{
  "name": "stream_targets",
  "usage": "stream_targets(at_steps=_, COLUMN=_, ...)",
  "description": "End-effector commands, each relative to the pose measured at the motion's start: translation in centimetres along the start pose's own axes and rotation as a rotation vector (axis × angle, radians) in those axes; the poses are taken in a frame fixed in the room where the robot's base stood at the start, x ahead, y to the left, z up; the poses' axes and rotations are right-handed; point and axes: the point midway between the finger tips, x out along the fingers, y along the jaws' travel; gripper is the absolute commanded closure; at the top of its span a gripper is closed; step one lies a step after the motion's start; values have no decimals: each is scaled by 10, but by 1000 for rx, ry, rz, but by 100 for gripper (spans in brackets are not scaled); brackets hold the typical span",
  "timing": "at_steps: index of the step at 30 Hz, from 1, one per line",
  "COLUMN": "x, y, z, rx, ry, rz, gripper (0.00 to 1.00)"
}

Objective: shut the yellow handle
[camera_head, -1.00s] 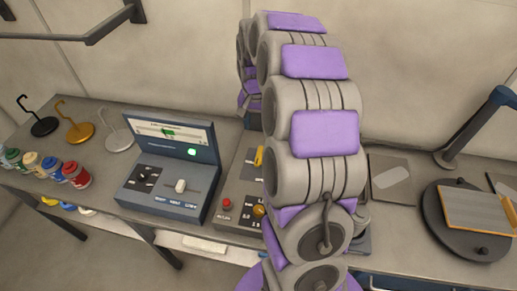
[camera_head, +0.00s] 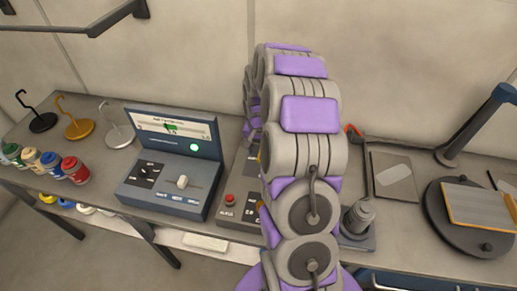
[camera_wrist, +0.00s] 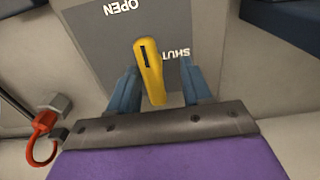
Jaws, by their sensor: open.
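The yellow handle (camera_wrist: 150,70) shows in the wrist view on a grey panel (camera_wrist: 95,35) marked OPEN and SHUT. The handle runs up and down in the picture, between the two words, with SHUT close to its right side. My gripper (camera_wrist: 160,85) has its two blue fingers apart, one on each side of the handle's lower part. I cannot tell whether either finger touches it. In the head view my arm hides the handle and gripper.
A grey console (camera_head: 170,185) with a screen and slider stands left of my arm. A red button (camera_head: 230,199) sits on the box beside it. Several jars and hook stands are at the far left. A round dark turntable (camera_head: 470,235) stands at the right. A red hook (camera_wrist: 43,123) shows in the wrist view.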

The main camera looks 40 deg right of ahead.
Motion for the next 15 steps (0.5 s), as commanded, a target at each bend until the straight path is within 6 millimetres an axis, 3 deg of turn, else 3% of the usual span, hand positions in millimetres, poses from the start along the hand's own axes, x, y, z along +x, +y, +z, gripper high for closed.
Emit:
stream_targets(at_steps=6, x=1, y=3, z=-4, rx=2, ry=-3, rz=-3, gripper=53)
stream_targets(at_steps=15, x=-1, y=-3, z=5, rx=1, ry=2, rz=4, gripper=82)
